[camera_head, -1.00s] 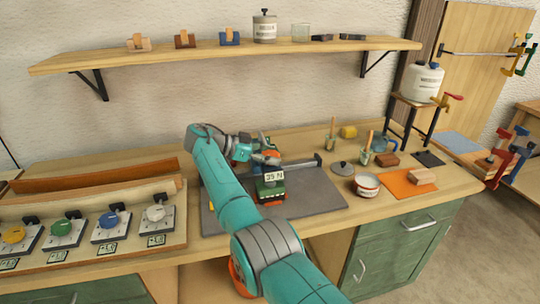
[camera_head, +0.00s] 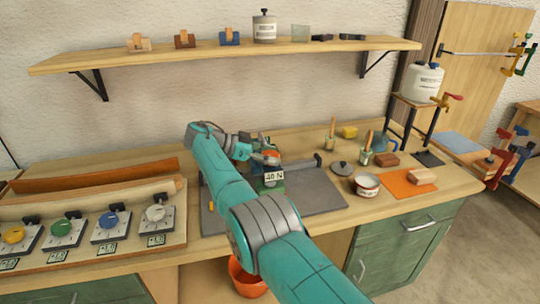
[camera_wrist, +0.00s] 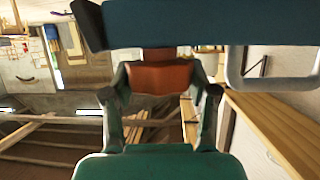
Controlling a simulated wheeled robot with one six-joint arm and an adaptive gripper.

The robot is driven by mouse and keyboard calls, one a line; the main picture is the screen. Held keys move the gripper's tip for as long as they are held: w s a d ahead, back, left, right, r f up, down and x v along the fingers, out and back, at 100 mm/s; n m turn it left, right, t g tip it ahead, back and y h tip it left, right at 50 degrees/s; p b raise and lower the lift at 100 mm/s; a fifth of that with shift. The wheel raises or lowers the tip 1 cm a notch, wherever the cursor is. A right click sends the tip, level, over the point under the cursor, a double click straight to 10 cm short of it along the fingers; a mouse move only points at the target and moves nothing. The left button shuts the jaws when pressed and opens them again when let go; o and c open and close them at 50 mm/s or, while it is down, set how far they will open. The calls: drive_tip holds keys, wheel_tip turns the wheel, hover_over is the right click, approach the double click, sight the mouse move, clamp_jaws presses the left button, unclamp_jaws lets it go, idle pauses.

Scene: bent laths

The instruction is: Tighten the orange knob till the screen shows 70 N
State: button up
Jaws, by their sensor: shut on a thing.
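The small screen (camera_head: 274,177) on the dark grey mat (camera_head: 318,200) reads 40 N in the head view. It sits on a green block that my arm partly covers. The orange knob (camera_wrist: 160,77) fills the space between my two fingers in the wrist view. My gripper (camera_wrist: 161,92) is shut on it, one finger on each side. In the head view my gripper (camera_head: 268,155) is just above and behind the screen, and the knob is mostly hidden there.
Several dials with coloured knobs stand on a panel (camera_head: 100,252) at the left. A pot (camera_head: 367,184), a lid (camera_head: 342,168) and an orange mat (camera_head: 405,186) lie at the right. A shelf (camera_head: 230,54) runs above the bench. An orange bucket (camera_head: 248,281) is below.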

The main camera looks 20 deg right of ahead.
sight(270, 154)
drive_tip(key=o, duration=1.2)
drive_tip(key=shift+f, duration=0.2)
drive_tip(key=shift+r, duration=0.1)
drive_tip(key=shift+r, duration=0.1)
wheel_tip(270, 154, up, 10)
drive_tip(key=shift+f, duration=0.15)
